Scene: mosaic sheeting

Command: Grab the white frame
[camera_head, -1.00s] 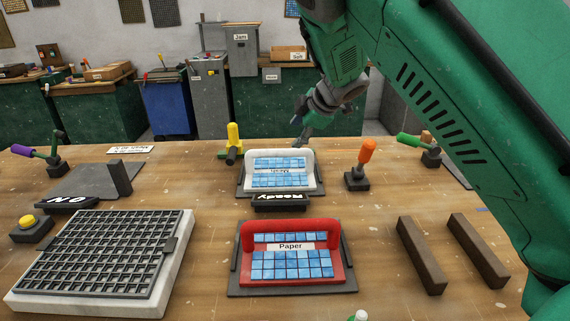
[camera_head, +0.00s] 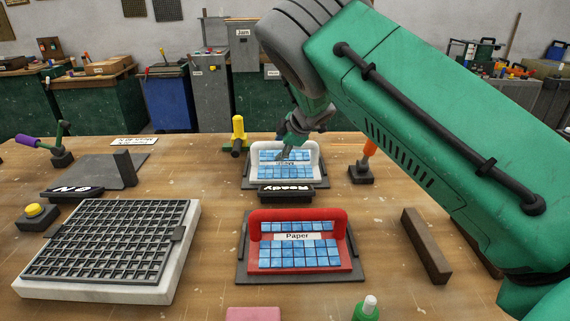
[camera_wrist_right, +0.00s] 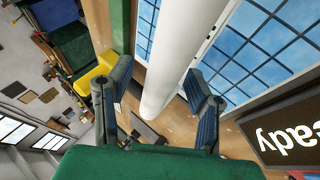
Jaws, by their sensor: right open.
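The white frame (camera_head: 314,160) holds blue tiles and a label. It lies on a dark base at the back middle of the table. My right gripper (camera_head: 284,153) is over its back edge in the head view, partly covering it. In the right wrist view, my right gripper (camera_wrist_right: 158,73) is open, with the white frame's bar (camera_wrist_right: 167,50) running between its two fingers. The fingers look apart from the bar; exact contact is hard to tell. My left gripper is not in view.
A red frame labelled Paper (camera_head: 345,262) lies in front. A dark Ready sign (camera_head: 286,194) stands between the frames. A yellow-handled clamp (camera_head: 238,130) and an orange-handled one (camera_head: 368,150) flank the white frame. A black grid (camera_head: 110,240) sits at left.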

